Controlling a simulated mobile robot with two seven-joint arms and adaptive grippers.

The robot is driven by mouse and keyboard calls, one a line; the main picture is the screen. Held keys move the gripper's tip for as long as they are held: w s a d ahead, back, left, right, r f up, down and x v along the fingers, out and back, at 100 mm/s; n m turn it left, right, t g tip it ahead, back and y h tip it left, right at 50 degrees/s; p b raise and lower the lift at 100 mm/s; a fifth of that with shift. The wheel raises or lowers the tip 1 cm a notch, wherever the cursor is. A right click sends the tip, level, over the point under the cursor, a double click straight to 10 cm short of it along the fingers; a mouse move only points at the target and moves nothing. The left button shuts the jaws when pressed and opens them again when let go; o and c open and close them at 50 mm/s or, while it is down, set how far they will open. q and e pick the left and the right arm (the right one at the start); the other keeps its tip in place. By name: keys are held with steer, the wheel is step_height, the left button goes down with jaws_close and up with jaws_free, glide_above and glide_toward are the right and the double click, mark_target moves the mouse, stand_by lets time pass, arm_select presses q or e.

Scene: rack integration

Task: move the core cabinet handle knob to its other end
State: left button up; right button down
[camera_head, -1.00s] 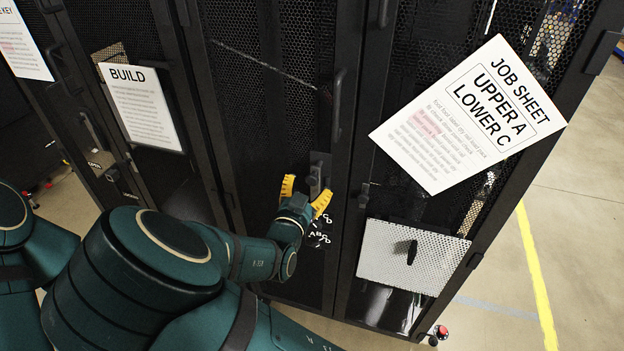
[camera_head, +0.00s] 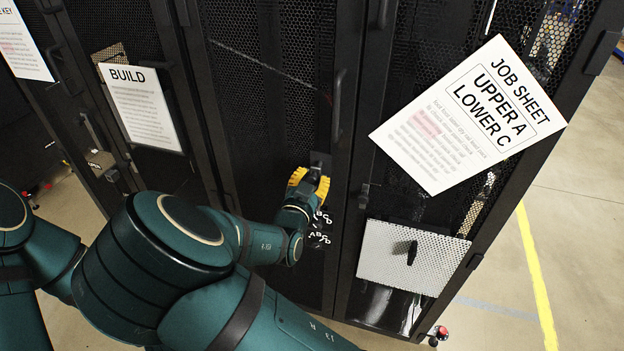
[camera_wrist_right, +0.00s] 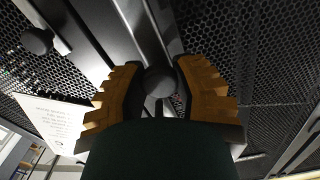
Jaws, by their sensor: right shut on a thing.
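The core cabinet handle knob (camera_wrist_right: 160,82) is a dark round knob on the perforated black door. In the right wrist view it sits between the two yellow fingers. My right gripper (camera_head: 309,180) is shut on it, with a finger on each side. In the head view the fingers largely hide the knob, and the dark handle plate (camera_head: 320,160) shows just above them. My left gripper is not in view.
Another dark knob (camera_wrist_right: 37,40) is on the neighbouring door. A job sheet (camera_head: 468,115) and a white perforated panel (camera_head: 385,258) are on the right cabinet. A "BUILD" sheet (camera_head: 140,105) hangs at the left.

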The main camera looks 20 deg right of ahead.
mark_target(317, 170)
steer(key=shift+b+x, duration=0.4)
steer(key=shift+x, duration=1.45)
steer(key=shift+r, duration=0.1)
steer(key=c, duration=0.6)
jaws_free()
steer(key=shift+c, duration=0.2)
steer(key=v, duration=1.2)
